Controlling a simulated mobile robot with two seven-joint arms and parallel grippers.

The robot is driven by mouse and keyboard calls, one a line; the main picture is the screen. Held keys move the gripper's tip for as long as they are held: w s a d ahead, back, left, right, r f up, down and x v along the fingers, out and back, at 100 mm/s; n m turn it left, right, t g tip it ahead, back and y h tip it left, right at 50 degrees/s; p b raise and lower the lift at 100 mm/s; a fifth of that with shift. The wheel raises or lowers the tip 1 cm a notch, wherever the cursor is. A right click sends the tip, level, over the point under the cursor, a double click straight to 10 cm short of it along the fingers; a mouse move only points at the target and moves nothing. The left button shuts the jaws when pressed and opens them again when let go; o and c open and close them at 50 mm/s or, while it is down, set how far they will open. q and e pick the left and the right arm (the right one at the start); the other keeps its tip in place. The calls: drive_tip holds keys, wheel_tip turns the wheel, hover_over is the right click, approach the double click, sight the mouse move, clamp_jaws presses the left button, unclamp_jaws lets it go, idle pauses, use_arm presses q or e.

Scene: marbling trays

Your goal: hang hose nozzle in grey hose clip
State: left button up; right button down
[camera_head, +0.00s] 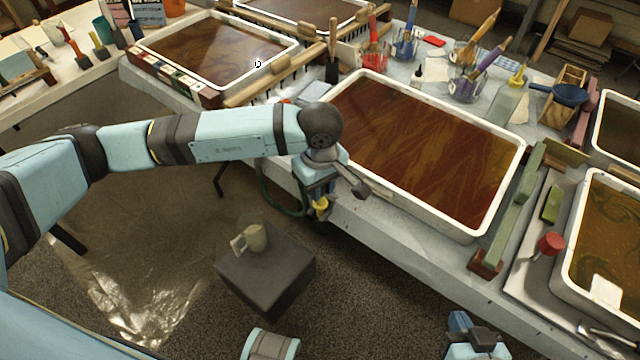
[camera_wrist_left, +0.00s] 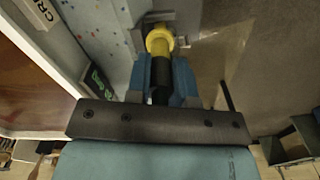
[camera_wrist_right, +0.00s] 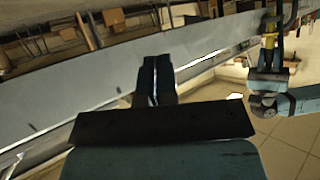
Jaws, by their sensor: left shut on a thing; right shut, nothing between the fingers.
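The hose nozzle has a yellow head (camera_wrist_left: 160,40) and a dark body, which runs back between the fingers of my left gripper (camera_wrist_left: 161,75). My left gripper is shut on it beside the table's front edge. In the head view the yellow part (camera_head: 321,208) shows just below my left gripper (camera_head: 318,190). A grey bracket, which looks like the hose clip (camera_wrist_left: 166,17), is right at the yellow head at the table's side. I cannot tell whether the nozzle sits in it. My right gripper (camera_wrist_right: 154,80) is shut and empty, well away from the nozzle.
A green hose (camera_head: 270,193) loops down by my left gripper. A white marbling tray (camera_head: 440,228) stands on the table just above. The floor in front of the table is otherwise mostly open.

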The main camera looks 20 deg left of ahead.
use_arm(q)
drive_tip(key=shift+f+b, duration=0.55)
drive_tip(key=shift+f, duration=0.5)
use_arm(e)
drive_tip(key=shift+w+a, duration=0.1)
use_arm(q)
drive_tip(key=shift+b, duration=0.3)
drive_tip(key=o, duration=0.9)
drive_tip(key=shift+o, duration=0.2)
wheel_tip(320, 180, up, 14)
drive_tip(key=p, duration=0.2)
